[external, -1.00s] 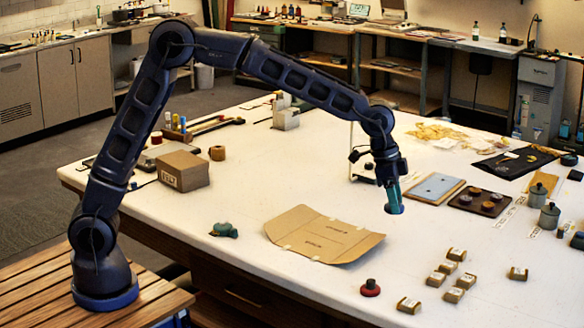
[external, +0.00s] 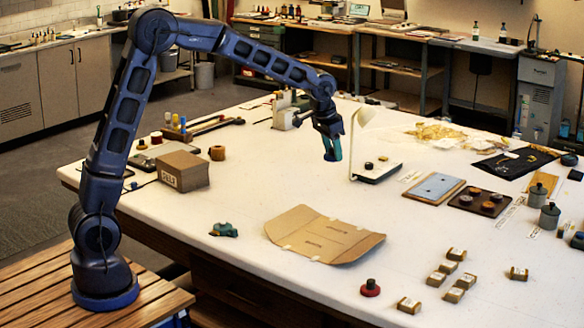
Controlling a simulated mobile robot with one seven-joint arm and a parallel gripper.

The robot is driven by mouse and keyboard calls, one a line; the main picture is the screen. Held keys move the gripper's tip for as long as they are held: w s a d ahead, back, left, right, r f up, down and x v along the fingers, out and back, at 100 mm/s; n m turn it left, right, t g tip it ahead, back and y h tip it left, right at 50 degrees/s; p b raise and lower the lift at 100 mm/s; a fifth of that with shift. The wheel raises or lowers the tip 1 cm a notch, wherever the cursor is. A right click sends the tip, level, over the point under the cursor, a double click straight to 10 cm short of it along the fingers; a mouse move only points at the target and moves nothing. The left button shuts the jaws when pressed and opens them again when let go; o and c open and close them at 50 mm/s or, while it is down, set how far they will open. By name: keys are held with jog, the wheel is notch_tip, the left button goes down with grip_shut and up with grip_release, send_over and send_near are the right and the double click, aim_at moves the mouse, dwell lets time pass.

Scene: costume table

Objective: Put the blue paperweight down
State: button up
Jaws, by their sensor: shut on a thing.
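My gripper (external: 331,146) hangs pointing down above the white table, left of the white lamp, with its teal fingers shut. It is shut on the blue paperweight (external: 333,157), a small dark blue piece at the fingertips, mostly hidden by the fingers. The paperweight looks raised above the tabletop (external: 290,180), but its exact height cannot be told from this view.
A cardboard box (external: 183,169) and an unfolded card sheet (external: 325,234) lie nearer. Trays (external: 434,187) and several small boxes stand at the right. The tabletop below and left of my gripper is mostly clear.

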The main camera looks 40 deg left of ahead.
jog(key=w+a+n+y, duration=0.1)
jog(key=a+n, duration=0.1)
jog(key=a, duration=0.8)
jog(key=w+a+n, duration=0.2)
jog(key=a, duration=0.7)
jog(key=n+y, duration=0.1)
jog(key=n, duration=0.4)
send_over(236, 188)
jog(key=shift+n, duration=0.3)
jog(key=f, duration=1.9)
jog(key=shift+s+d+f, duration=0.15)
jog(key=shift+s+f, duration=0.15)
jog(key=shift+f, duration=0.05)
jog(key=shift+f, duration=0.15)
jog(key=o, duration=1.2)
